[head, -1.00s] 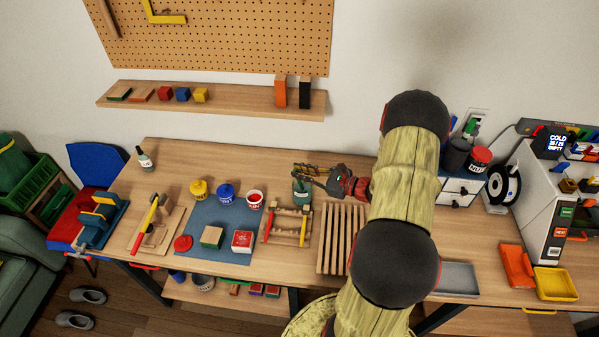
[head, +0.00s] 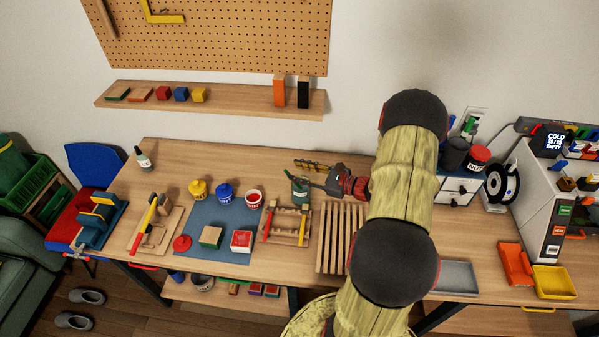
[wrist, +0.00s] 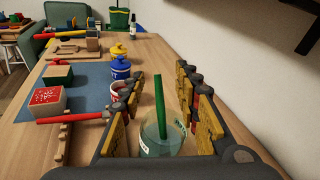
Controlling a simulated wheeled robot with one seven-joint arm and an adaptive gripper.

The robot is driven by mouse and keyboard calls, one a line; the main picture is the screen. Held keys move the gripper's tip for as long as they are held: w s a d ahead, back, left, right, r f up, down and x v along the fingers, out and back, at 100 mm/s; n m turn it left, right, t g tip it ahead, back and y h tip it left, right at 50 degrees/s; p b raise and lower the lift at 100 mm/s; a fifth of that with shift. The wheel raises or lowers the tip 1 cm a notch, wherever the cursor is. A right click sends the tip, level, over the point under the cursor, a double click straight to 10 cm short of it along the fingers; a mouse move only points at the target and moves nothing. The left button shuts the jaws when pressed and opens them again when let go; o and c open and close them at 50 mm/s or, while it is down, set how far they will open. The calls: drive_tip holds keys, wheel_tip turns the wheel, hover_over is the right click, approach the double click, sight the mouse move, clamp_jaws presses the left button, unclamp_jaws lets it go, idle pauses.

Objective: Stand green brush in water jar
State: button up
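The green brush (wrist: 159,101) stands in the water jar (wrist: 162,140), its handle sticking up above the rim and tilted slightly. In the head view the brush handle (head: 289,174) leans left out of the jar (head: 300,188), which stands on the table. My gripper (wrist: 165,108) is open, with its fingers on either side of the brush and apart from it. In the head view my gripper (head: 314,176) is at the jar. The brush's lower end is hard to make out in the jar.
A wooden rack (head: 287,209) with a red and a yellow brush stands just in front of the jar. A slatted rack (head: 341,238) lies to its right. Yellow, blue and red-topped paint pots (head: 254,199) stand left on a blue mat (head: 205,252).

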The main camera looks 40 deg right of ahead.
drive_tip(key=shift+s+r, duration=0.1)
idle(0.4)
drive_tip(key=shift+s+d+r+p, duration=0.3)
drive_tip(key=shift+s+r+p, duration=0.15)
drive_tip(key=shift+s, duration=0.3)
drive_tip(key=shift+s+d+r+p, duration=0.3)
drive_tip(key=shift+s+r, duration=0.15)
drive_tip(key=shift+s, duration=0.3)
drive_tip(key=shift+s+d+r+p, duration=0.25)
drive_tip(key=shift+s+r+p, duration=0.2)
drive_tip(key=shift+s, duration=0.3)
drive_tip(key=s+d+r+p, duration=0.1)
drive_tip(key=s+r+p, duration=0.2)
drive_tip(key=r+p, duration=0.2)
wheel_tip(320, 180, up, 3)
drive_tip(key=shift+s+d+f, duration=0.15)
drive_tip(key=shift+s, duration=0.2)
drive_tip(key=shift+f, duration=0.1)
